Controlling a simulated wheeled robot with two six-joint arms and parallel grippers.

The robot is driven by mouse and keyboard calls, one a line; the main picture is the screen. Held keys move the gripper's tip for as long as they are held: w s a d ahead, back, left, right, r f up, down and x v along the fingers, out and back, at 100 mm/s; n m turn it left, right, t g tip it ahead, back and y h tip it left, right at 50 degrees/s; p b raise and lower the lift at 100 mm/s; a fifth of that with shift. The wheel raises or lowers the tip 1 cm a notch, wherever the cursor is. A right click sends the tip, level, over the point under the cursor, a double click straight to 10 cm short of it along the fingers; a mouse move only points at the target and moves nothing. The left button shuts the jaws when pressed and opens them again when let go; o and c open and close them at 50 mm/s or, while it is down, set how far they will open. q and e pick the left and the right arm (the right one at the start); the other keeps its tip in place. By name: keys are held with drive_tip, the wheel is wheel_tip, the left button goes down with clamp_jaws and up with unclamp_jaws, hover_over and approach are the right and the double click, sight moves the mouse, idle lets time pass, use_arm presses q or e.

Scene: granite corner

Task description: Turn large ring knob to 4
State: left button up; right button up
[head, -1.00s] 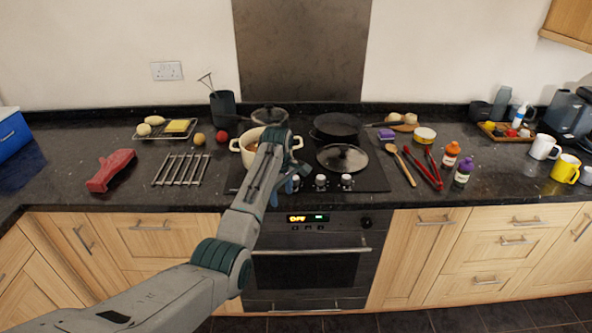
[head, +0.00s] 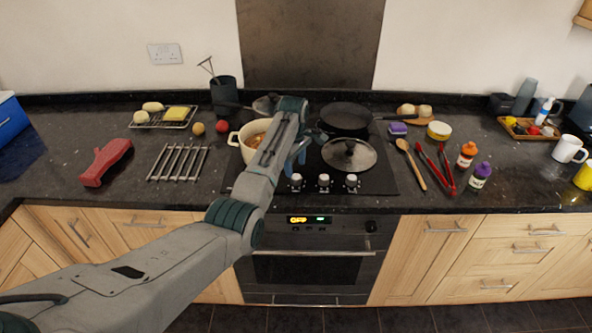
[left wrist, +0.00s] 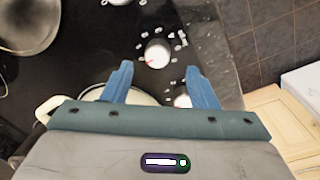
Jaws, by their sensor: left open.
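Three white control knobs stand along the hob's front edge: left (head: 296,180), middle (head: 323,181) and right (head: 351,183). I cannot tell which is the large ring knob. My left gripper (head: 295,160) is open and empty, its blue fingers hanging over the hob just behind the left knob. In the left wrist view the fingers (left wrist: 158,72) point towards one knob (left wrist: 157,54) with a red mark, apart from it. Another knob (left wrist: 183,101) is partly hidden by the right finger. Dial numbers are too small to read. My right gripper is not in view.
A cream pot (head: 236,139) stands beside my left gripper. A wooden spoon (head: 411,166) and red tongs (head: 447,168) lie right of the hob.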

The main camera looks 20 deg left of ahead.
sight(296, 177)
use_arm(q)
drive_tip(key=f, duration=0.3)
drive_tip(key=shift+w+f, duration=0.1)
drive_tip(key=shift+w, duration=0.15)
drive_tip(key=shift+w+f+p, duration=0.1)
drive_tip(key=shift+f+p, duration=0.25)
drive_tip(key=shift+f, duration=0.5)
drive_tip(key=shift+c, duration=0.2)
drive_tip(key=c, duration=0.9)
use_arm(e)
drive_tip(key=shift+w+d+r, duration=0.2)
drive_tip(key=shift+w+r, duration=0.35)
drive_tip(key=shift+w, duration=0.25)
